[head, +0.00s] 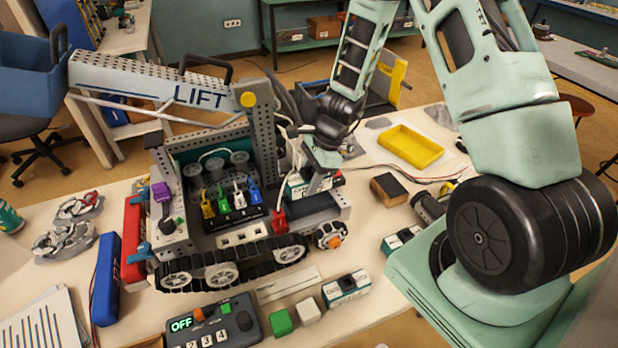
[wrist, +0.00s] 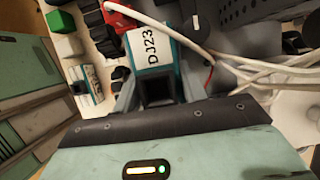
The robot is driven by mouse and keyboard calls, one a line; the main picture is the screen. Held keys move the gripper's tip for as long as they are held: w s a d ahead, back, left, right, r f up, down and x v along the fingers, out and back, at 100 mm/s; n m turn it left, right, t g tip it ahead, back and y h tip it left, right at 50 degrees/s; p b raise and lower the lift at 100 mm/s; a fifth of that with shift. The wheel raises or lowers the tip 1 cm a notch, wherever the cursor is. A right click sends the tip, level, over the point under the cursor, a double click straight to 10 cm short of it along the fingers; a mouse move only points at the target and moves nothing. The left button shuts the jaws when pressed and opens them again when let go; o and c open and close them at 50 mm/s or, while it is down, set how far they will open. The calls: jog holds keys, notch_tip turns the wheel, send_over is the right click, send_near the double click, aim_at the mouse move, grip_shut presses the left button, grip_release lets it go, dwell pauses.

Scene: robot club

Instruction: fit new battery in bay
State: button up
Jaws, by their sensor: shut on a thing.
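A teal and white battery labelled DJ23 (wrist: 150,52) is between the fingers of my gripper (wrist: 158,88) in the wrist view. In the head view my gripper (head: 318,178) is shut on this battery (head: 298,187), at the right side of the tracked robot (head: 212,238) with the LIFT arm. Grey chassis parts lie around the battery's lower end, and I cannot tell whether it is seated in the bay or above it. The bay is hidden by the battery and my gripper. White cables (wrist: 235,58) run close beside the battery, and one crosses near its label.
Similar teal and white cells lie on the table, one in front (head: 345,288) and one at right (head: 400,240). A red connector (head: 279,219), coloured plugs (head: 238,195) and an OFF control box (head: 213,324) are near. A yellow tray (head: 411,146) stands behind right.

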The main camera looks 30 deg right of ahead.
aim_at(307, 208)
jog(key=shift+f+b, duration=1.1)
jog(key=shift+f, duration=0.3)
jog(key=shift+f+b, duration=0.75)
jog(key=shift+f, duration=0.15)
dwell(0.8)
jog(key=shift+s+f+b, duration=0.25)
jog(key=shift+f+b, duration=0.3)
jog(key=shift+f, duration=0.05)
jog(key=shift+s+f+b, duration=0.25)
jog(key=shift+f+b, duration=0.25)
jog(key=shift+f, duration=0.05)
dwell(0.9)
jog(key=o, duration=1.2)
jog(key=shift+w+r+p, duration=0.25)
jog(key=shift+r+p, duration=0.8)
jog(key=shift+p, duration=0.05)
jog(key=shift+o, duration=0.7)
jog(key=shift+r+p, duration=0.25)
jog(key=shift+p, duration=0.05)
jog(key=shift+w+r+p, duration=0.2)
jog(key=shift+r+p, duration=1.75)
jog(key=shift+r, duration=0.5)
